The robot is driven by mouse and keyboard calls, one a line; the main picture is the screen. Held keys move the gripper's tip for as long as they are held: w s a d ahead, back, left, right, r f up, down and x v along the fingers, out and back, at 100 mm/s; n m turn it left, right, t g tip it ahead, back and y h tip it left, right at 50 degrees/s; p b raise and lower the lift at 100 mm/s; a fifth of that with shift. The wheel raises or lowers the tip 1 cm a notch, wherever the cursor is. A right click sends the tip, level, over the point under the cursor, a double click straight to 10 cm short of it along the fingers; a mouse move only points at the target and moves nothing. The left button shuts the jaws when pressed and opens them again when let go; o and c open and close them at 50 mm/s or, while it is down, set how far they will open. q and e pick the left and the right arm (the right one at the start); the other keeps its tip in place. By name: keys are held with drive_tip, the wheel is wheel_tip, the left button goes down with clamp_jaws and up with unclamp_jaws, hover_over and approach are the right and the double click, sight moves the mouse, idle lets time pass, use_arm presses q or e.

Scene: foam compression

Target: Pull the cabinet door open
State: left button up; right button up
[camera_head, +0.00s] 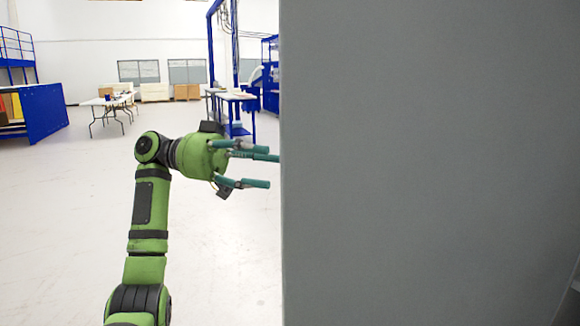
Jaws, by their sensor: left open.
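A large flat grey panel (430,160), which looks like the cabinet door, fills the right half of the head view. Its left edge runs upright near the middle of the picture. My green left arm comes up from the lower left. My left gripper (262,168) is open, with its teal fingers pointing right toward the panel's left edge. One fingertip reaches the edge in the picture; I cannot tell whether it touches or goes behind it. No handle shows. My right gripper is not in view.
The pale floor (60,230) left of the panel is clear.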

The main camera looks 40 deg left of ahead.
use_arm(q)
drive_tip(key=shift+v, duration=1.85)
drive_tip(key=shift+d, duration=0.1)
